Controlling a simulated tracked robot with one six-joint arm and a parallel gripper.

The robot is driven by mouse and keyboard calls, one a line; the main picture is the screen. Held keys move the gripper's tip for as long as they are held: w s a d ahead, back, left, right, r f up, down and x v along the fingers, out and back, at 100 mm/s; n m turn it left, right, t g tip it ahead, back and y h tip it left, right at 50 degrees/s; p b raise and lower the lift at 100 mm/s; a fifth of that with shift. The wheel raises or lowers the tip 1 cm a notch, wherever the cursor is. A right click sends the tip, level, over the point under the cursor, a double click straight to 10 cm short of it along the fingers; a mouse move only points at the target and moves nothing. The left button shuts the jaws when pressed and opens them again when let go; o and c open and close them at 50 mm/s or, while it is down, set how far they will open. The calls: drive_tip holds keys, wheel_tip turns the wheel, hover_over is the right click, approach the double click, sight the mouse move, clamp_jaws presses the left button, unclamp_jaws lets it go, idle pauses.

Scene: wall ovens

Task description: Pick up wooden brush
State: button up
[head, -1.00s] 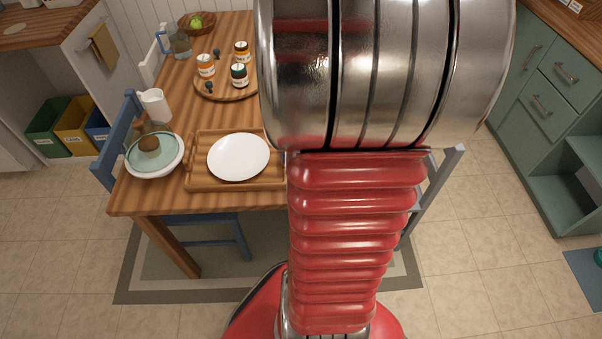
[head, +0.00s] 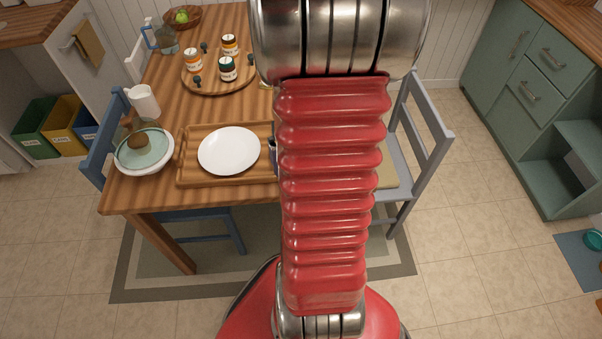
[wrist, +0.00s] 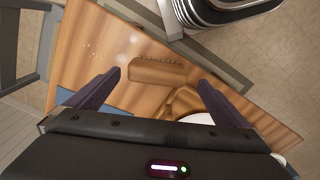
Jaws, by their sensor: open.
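The wooden brush (wrist: 158,72) appears in the wrist view as a light brown block with a row of small bumps along its upper edge, lying on the wooden table (wrist: 85,50). My gripper (wrist: 159,79) is open, its two dark fingers apart, one toward each end of the brush. Nothing is held. The height of the fingers above the table is hard to tell. In the head view my arm covers my gripper and the brush; only the left part of the table (head: 150,196) shows.
A wooden tray (head: 182,172) with a white plate (head: 229,150) is on the table; its corner lies close to the brush. A bowl stack (head: 145,150), a white jug (head: 143,101) and a round tray of jars (head: 205,89) stand left. A grey chair (head: 425,150) is at the right.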

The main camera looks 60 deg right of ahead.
drive_tip(key=shift+w+d+f, duration=0.1)
drive_tip(key=shift+d+f, duration=0.05)
drive_tip(key=shift+f, duration=1.15)
drive_tip(key=shift+d+f, duration=0.15)
drive_tip(key=shift+f, duration=1.1)
drive_tip(key=shift+c, duration=0.3)
drive_tip(key=c, duration=1)
drive_tip(key=shift+r, duration=0.15)
drive_tip(key=shift+c, duration=0.2)
wheel_tip(320, 180, up, 10)
drive_tip(key=shift+f, duration=0.1)
